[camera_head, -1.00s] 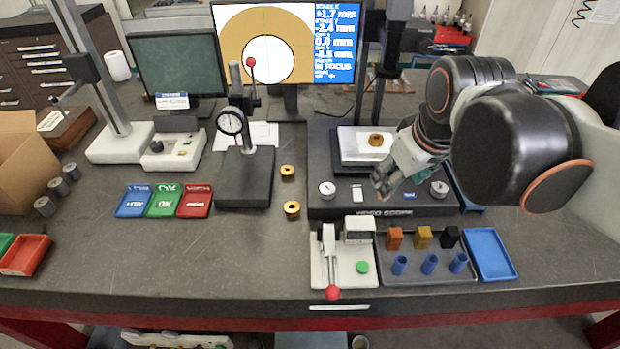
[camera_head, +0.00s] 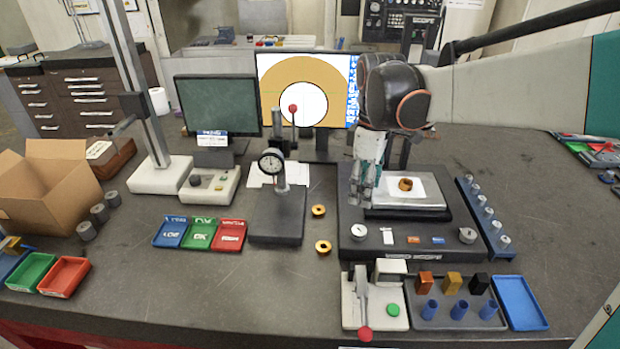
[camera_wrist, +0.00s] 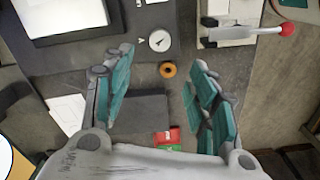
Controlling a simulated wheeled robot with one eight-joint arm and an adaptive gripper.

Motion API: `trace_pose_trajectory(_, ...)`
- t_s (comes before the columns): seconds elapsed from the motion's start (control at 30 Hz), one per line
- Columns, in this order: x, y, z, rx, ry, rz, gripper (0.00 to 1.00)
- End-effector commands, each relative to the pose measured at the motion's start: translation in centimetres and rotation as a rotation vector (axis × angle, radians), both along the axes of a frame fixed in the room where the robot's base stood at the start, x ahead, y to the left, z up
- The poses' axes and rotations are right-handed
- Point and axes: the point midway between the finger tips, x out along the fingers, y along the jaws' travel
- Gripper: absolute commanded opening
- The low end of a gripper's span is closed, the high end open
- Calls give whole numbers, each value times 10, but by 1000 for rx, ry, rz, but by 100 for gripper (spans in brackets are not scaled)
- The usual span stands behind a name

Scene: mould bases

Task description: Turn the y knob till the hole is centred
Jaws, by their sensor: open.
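The video scope (camera_head: 400,240) stands at the right, with a left knob (camera_head: 358,231) and a right knob (camera_head: 467,235) on its front. In the wrist view the left knob (camera_wrist: 159,41), beside a Y-like mark, lies beyond my fingertips. My gripper (camera_head: 361,198) points down above the scope's left side, open and empty; its spread fingers (camera_wrist: 163,60) show in the wrist view. A brass ring part (camera_head: 405,184) sits on the stage plate (camera_head: 432,190). The monitor (camera_head: 270,72) shows a tan ring with a white hole low in the picture.
Two brass rings (camera_head: 323,247) (camera_head: 318,210) lie left of the scope. A lever press (camera_head: 375,295) with a red-tipped handle stands in front. A dial gauge stand (camera_head: 276,215) is further left. A blue rack (camera_head: 485,220) flanks the scope's right side.

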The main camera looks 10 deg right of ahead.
Motion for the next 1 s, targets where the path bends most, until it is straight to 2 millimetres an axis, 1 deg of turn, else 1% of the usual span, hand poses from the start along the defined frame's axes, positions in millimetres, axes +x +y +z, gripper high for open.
trace_pose_trajectory(0.17,1,0,-29,-1,-1,-1,53)
trace_pose_trajectory(0.4,1,0,-77,0,-1,-2,53)
trace_pose_trajectory(0.6,1,0,-110,0,-1,-2,53)
trace_pose_trajectory(0.7,0,0,-122,0,-1,-2,53)
trace_pose_trajectory(0.8,0,0,-128,0,-1,-2,53)
trace_pose_trajectory(1.0,0,0,-132,0,-1,-2,53)
